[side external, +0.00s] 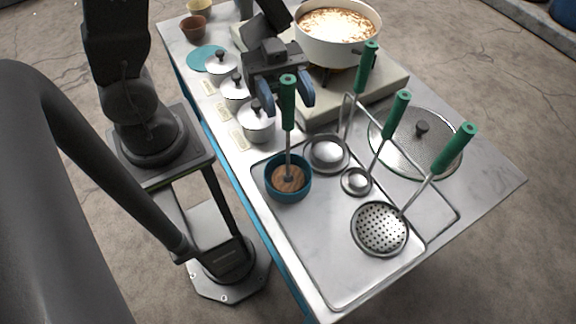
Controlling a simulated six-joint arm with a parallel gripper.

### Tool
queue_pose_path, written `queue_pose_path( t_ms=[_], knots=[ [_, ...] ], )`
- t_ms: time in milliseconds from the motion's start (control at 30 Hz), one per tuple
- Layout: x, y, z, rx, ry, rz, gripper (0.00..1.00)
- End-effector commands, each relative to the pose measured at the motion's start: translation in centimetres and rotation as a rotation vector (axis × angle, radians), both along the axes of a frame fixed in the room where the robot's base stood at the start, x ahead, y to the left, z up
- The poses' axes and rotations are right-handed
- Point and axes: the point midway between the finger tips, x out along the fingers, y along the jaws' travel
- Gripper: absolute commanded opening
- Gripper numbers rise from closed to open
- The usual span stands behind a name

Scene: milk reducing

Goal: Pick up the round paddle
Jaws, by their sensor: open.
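A green-handled tool (288,103) stands upright in a teal bowl (270,190) on the tray. Its thin metal shaft runs down to a brown, wood-looking round surface (290,178) in the bowl. I take this tool for the round paddle, but I cannot tell whether the brown disc is its head or the bowl's contents. My gripper (288,98) is open, with its blue-tipped fingers to the left and right of the green handle in the picture. I see no finger touching it, and depth between them is hard to judge.
A perforated skimmer (380,229), a small ladle (357,181) and a larger round-headed tool (327,153) stand on the metal tray (330,275). A glass lid (400,140) lies right. A wide pot (337,45) sits on a stove behind. Lidded pots (257,122) line the left.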

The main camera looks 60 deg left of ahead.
Motion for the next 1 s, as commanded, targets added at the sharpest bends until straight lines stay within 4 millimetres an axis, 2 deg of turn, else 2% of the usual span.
queue_pose_path(
  t_ms=[167,700,1000],
  knots=[
    [0.01,-0.01,0.01,0.000,0.000,0.001,0.52],
    [0.01,0.02,0.01,0.000,0.000,0.000,0.01],
    [0.03,0.03,0.15,-0.001,-0.002,0.000,0.00]
  ],
)
